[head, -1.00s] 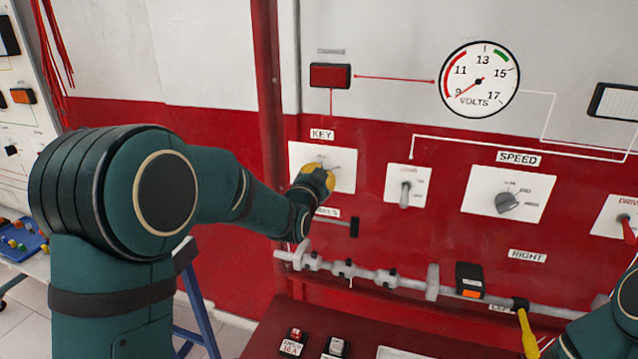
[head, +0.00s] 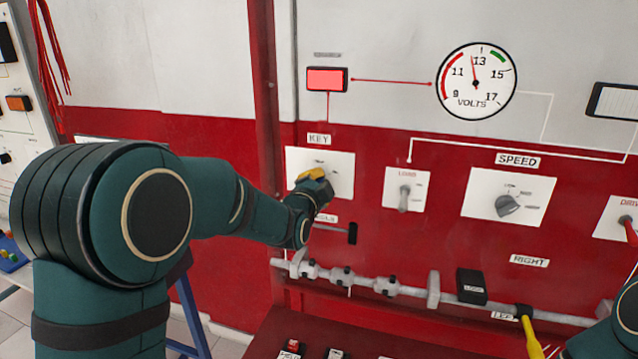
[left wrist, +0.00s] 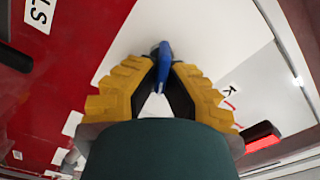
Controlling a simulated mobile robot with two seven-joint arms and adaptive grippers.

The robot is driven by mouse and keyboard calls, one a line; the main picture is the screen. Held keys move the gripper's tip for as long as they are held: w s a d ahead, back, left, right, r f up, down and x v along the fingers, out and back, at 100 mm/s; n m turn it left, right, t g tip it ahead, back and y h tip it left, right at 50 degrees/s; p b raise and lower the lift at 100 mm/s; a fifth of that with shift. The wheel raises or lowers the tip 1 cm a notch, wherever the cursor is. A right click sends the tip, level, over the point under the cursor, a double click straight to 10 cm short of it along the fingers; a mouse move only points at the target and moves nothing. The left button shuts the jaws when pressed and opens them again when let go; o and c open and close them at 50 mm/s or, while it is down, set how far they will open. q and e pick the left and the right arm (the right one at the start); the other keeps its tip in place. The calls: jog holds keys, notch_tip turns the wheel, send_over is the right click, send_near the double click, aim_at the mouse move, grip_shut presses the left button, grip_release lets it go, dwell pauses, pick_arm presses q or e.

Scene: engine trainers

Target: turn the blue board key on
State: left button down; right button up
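The white KEY plate (head: 338,172) is on the red wall panel, below a red lamp (head: 327,79) that is brightly lit. My left gripper (head: 318,183) is at this plate and hides most of the key in the head view. In the left wrist view, the yellow fingertips (left wrist: 162,75) are closed around the blue key (left wrist: 162,62), which stands out from the white plate. The needle of the volts gauge (head: 477,81) points just short of 13. My right gripper is out of view; only part of the right arm shows at the lower right edge.
Right of the key are the LOAD switch plate (head: 404,190) and the SPEED knob (head: 508,205). Below runs a grey shaft (head: 400,284) with a black box (head: 471,286) and a yellow lever (head: 530,338). A red post (head: 262,90) stands to the left.

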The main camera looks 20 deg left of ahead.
pick_arm(q)
jog(key=shift+r, duration=0.1)
jog(key=c, duration=1.1)
grip_release()
jog(key=s, duration=1.2)
jog(key=shift+a, duration=0.2)
